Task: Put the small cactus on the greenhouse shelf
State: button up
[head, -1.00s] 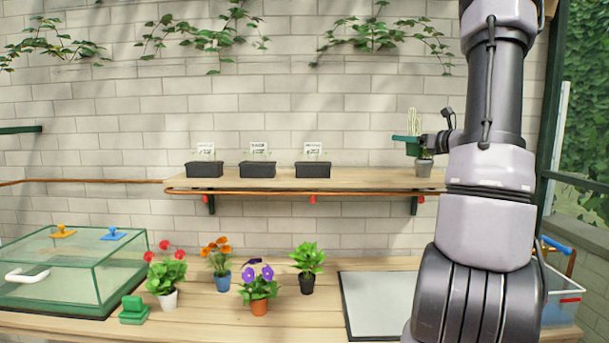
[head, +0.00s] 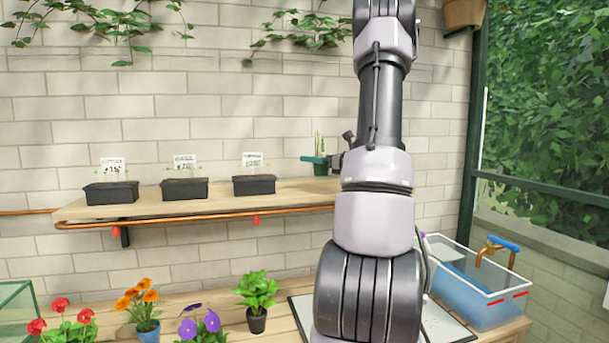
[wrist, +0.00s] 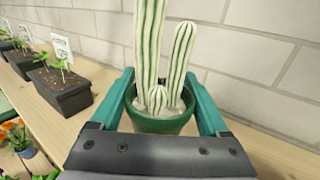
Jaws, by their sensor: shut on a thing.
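The small cactus (wrist: 150,45) has pale-ribbed green columns and stands upright in a dark green pot (wrist: 158,124) in the wrist view. My gripper (wrist: 162,84) has its teal fingers on both sides of the pot and is shut on it. In the head view, the cactus (head: 319,144) shows small and partly hidden, left of my arm, with my gripper (head: 318,162) at its pot. They are at the right part of the wooden greenhouse shelf (head: 215,197). The pot's base is hidden, so I cannot tell whether it touches the shelf.
Several black seedling trays with white labels, such as the nearest tray (head: 254,185), stand left on the shelf. A brick wall (head: 250,110) is behind. Flowers and a leafy plant (head: 257,292) are on the bench below. A water tub (head: 480,285) is at right.

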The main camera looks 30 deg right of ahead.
aim_at(316, 170)
jog(key=shift+f, duration=2.1)
jog(key=shift+f, duration=0.2)
jog(key=o, duration=1.5)
jog(key=shift+s+d+r, duration=0.1)
jog(key=shift+s+r, duration=0.1)
jog(key=v, duration=1.1)
jog(key=shift+s, duration=0.4)
